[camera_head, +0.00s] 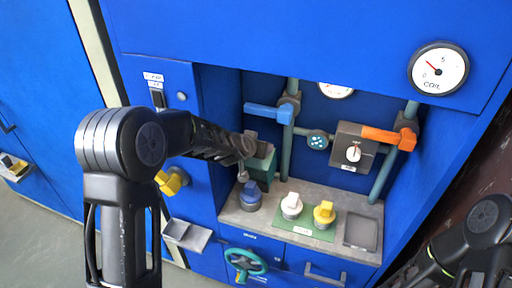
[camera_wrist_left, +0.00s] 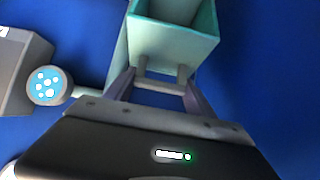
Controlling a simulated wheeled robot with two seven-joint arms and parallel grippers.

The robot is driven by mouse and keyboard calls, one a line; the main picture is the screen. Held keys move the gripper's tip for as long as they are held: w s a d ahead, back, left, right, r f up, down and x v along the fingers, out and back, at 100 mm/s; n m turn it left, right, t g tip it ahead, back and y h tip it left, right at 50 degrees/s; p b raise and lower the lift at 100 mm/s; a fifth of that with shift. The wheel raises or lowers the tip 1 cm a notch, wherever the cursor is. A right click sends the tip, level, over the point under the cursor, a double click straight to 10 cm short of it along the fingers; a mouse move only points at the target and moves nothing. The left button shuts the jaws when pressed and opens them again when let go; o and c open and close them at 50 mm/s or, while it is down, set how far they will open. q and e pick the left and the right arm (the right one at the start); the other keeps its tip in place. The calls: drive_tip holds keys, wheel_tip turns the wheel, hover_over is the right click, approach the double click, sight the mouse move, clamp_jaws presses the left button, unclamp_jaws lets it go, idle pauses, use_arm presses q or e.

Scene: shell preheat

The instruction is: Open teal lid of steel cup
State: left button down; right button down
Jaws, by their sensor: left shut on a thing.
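A teal box-shaped part (camera_head: 264,166) stands at the left of the blue cabinet's recess, partly hidden by my left gripper. In the left wrist view the teal part (camera_wrist_left: 172,45) looks hollow, with an open top edge and a grey bar handle (camera_wrist_left: 162,84) on its near side. My left gripper (camera_head: 246,150) reaches in from the left; in the wrist view its fingers (camera_wrist_left: 160,92) are shut on this handle. I cannot make out a separate steel cup or where the lid meets it. My right arm shows at the lower right, but its gripper is out of view.
The grey shelf (camera_head: 258,219) holds a blue knob (camera_head: 250,197), a white knob (camera_head: 291,206) and a yellow knob (camera_head: 324,214). Pipes with a blue lever (camera_head: 268,113) and an orange lever (camera_head: 382,136) stand behind.

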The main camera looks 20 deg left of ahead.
use_arm(q)
drive_tip(key=shift+w+r, duration=0.25)
drive_tip(key=shift+w, duration=0.2)
drive_tip(key=c, duration=0.7)
unclamp_jaws()
drive_tip(key=o, duration=0.4)
drive_tip(key=shift+s+f, duration=0.1)
drive_tip(key=shift+f, duration=0.05)
drive_tip(key=v, duration=0.6)
drive_tip(key=shift+s+d+r, duration=0.1)
drive_tip(key=shift+s+r, duration=0.4)
drive_tip(key=shift+s, duration=0.25)
